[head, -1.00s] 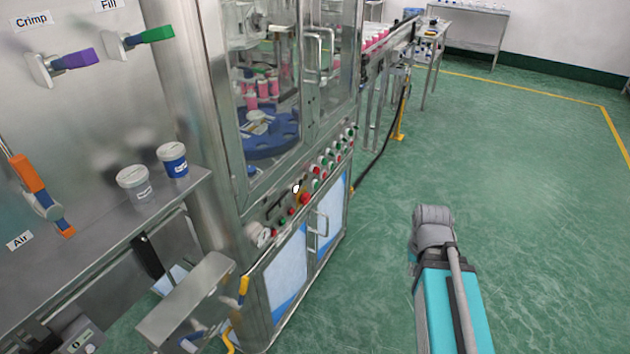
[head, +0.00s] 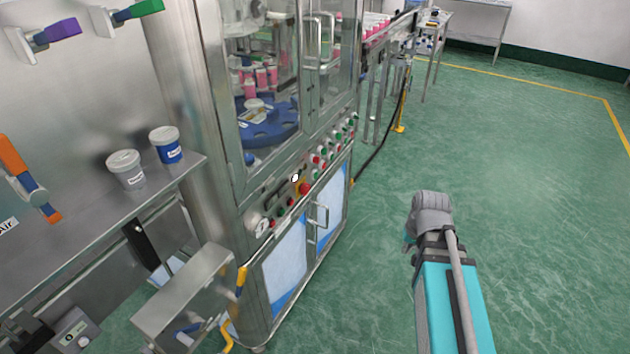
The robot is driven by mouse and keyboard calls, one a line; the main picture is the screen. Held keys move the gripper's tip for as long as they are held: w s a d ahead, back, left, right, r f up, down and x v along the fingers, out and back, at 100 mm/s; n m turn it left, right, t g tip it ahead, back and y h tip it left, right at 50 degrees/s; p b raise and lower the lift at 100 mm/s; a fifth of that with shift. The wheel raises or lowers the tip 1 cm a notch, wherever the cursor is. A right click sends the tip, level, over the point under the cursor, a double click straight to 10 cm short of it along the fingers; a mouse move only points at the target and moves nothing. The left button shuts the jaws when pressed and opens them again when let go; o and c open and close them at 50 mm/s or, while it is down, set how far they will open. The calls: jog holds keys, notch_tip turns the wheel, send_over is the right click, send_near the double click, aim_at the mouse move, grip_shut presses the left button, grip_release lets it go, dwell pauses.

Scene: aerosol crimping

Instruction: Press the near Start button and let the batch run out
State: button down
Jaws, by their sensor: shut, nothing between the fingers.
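The filling and crimping machine (head: 232,190) stands left of centre, with a control panel below its glass doors. On the panel's near end are a small green button (head: 281,212) and small red buttons (head: 290,202) beside it. A red emergency-stop button on yellow (head: 305,188) and a white knob (head: 295,178) sit just beyond. More green and red buttons (head: 322,151) run toward the far end. The labels are too small to read, so which is Start I cannot tell. Pink containers (head: 262,77) stand by a blue wheel (head: 270,129) behind the glass.
A steel shelf (head: 95,225) with two tubs juts out at left. A small steel box (head: 185,290) with yellow handles stands before the machine. A cabinet door handle (head: 320,222) sticks out. A conveyor (head: 388,40) runs off behind. Green floor (head: 520,190) at right is clear.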

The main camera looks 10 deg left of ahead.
aim_at(315, 175)
jog(key=w+a+f+m+t+y+b, duration=0.2)
jog(key=w+a+b, duration=0.4)
jog(key=w, duration=0.5)
jog(key=w+a+f+m+t+y+b, duration=0.2)
jog(key=w+a+f+t+b, duration=0.3)
jog(key=w+b, duration=0.4)
jog(key=w+a+f+m+t+y+b, duration=0.2)
jog(key=w+a+t+b, duration=0.3)
jog(key=w, duration=0.9)
jog(key=a+f+b, duration=0.1)
jog(key=a+b, duration=0.2)
jog(key=shift+w+a+f+m, duration=0.2)
jog(key=shift+w+a+m, duration=0.05)
jog(key=shift+w+m, duration=0.05)
jog(key=shift+w+a, duration=0.1)
jog(key=shift+a, duration=0.05)
jog(key=w+a, duration=0.2)
jog(key=a, duration=0.6)
jog(key=shift+w, duration=0.4)
jog(key=shift+a, duration=0.1)
jog(key=shift+w+a, duration=0.1)
jog(key=shift+a, duration=0.15)
